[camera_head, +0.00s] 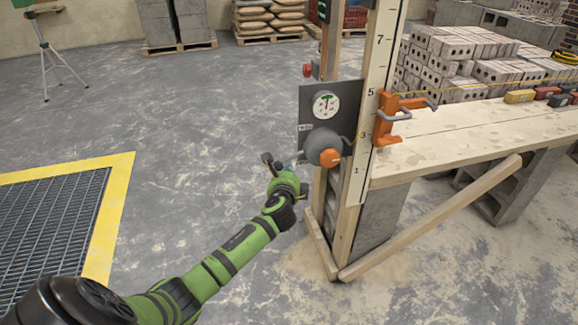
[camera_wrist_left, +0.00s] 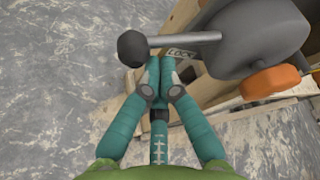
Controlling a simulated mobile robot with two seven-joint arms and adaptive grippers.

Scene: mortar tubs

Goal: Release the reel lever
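The reel is a dark grey drum (camera_head: 322,142) with an orange knob (camera_head: 330,158), on a grey panel (camera_head: 312,100) with a round dial (camera_head: 326,104). In the left wrist view the reel (camera_wrist_left: 262,35) carries a grey lever (camera_wrist_left: 185,40) with a black ball end (camera_wrist_left: 133,48), pointing left. The orange knob (camera_wrist_left: 270,82) is below right. My left gripper (camera_head: 294,165) is beside the reel's left side. In the wrist view its teal fingers (camera_wrist_left: 160,72) meet at the tips, just below the lever, with nothing seen between them. Contact with the lever is unclear. My right gripper is out of view.
A plank bench (camera_head: 480,135) extends right. A diagonal brace (camera_head: 430,218) runs below. A yellow-edged floor grate (camera_head: 45,225) lies left; open floor surrounds it.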

